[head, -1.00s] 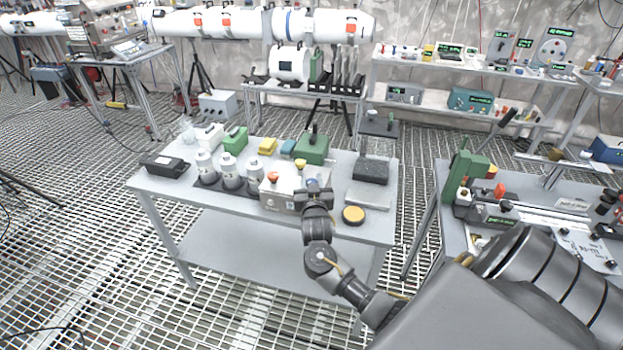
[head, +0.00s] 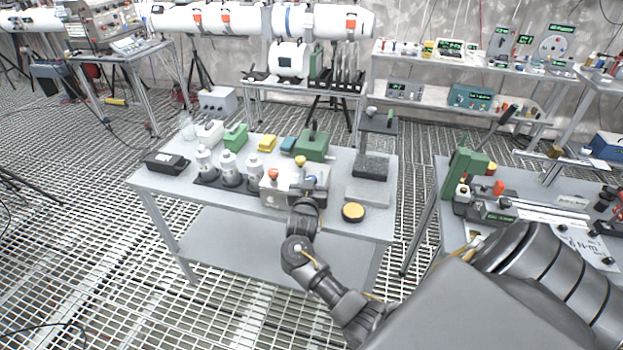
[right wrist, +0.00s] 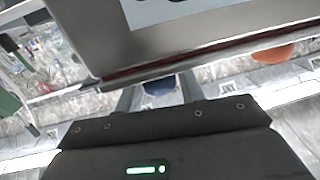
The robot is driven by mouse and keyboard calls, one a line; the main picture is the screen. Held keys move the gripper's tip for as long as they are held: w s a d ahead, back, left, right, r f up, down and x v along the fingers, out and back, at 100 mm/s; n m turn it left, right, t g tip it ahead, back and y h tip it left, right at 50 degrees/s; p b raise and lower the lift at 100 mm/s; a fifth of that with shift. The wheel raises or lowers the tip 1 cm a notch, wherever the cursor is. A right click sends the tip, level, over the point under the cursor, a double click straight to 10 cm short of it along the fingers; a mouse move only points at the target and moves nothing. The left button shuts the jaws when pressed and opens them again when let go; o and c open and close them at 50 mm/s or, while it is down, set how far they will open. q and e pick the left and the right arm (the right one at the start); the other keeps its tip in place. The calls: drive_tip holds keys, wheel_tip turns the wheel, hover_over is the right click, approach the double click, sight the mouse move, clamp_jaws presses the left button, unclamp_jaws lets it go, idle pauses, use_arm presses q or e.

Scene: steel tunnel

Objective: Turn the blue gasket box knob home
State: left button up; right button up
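The grey gasket box (head: 272,195) stands near the front of the middle table. An orange knob (head: 273,174), a yellow knob (head: 300,161) and a blue knob (head: 310,180) show on top of it. My right gripper (head: 311,188) is at the right end of the box, by the blue knob. In the right wrist view the blue knob (right wrist: 158,86) lies between my two fingers, with narrow gaps seeming to show beside it. The orange knob (right wrist: 272,53) is off to the right there. Knob contact and the knob's angle are not clear. My left gripper is not in view.
White bottles (head: 228,170) on a dark tray stand just left of the box. A green case (head: 313,147) is behind it. A yellow-topped round puck (head: 353,212) and a grey slab (head: 368,193) lie to the right. The table's front edge is close below the box.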

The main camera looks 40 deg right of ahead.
drive_tip(key=shift+o, duration=1.4)
drive_tip(key=shift+a, duration=0.1)
drive_tip(key=shift+s+a+f, duration=0.15)
drive_tip(key=shift+s+a, duration=0.1)
drive_tip(key=shift+s, duration=0.05)
drive_tip(key=b+v, duration=0.1)
drive_tip(key=v, duration=0.9)
drive_tip(key=shift+b, duration=0.35)
drive_tip(key=shift+d, duration=0.1)
